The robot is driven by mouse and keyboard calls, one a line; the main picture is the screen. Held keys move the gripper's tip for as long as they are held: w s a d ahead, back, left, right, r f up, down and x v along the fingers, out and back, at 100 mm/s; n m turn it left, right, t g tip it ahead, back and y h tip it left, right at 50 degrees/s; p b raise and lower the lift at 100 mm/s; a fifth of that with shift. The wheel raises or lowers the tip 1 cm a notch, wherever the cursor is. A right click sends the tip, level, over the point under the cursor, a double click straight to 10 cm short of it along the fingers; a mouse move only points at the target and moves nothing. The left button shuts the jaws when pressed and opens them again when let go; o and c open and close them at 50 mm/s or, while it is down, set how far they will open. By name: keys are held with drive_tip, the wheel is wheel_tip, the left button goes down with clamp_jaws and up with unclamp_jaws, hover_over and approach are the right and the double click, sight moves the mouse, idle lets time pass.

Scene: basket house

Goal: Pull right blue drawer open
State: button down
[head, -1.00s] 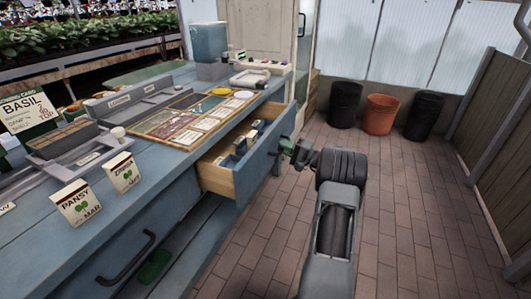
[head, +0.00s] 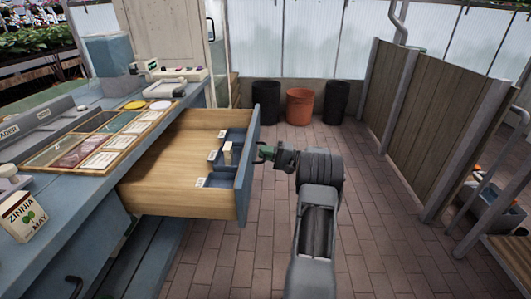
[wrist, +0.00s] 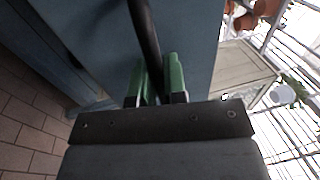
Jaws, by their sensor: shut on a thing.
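The right blue drawer (head: 244,170) stands far out of the blue bench in the head view, its wooden inside showing. Blue compartments with small white-labelled items (head: 226,153) sit near its front. My gripper (head: 264,153) is at the outer side of the drawer front. In the wrist view my gripper's green fingers (wrist: 158,85) are shut on the dark bar handle (wrist: 144,35), with the blue drawer front (wrist: 90,40) behind it. The handle is mostly hidden in the head view.
The bench top (head: 75,190) holds a tray of seed cards (head: 105,140) and a Zinnia packet (head: 22,216). Black and orange pots (head: 300,107) stand by the far wall. A wooden partition (head: 420,120) is at the right. The brick floor between is clear.

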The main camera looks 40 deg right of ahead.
drive_tip(key=shift+s+d, duration=0.1)
idle(0.3)
drive_tip(key=c, duration=1.2)
unclamp_jaws()
drive_tip(key=p+v, duration=0.3)
drive_tip(key=v, duration=1.1)
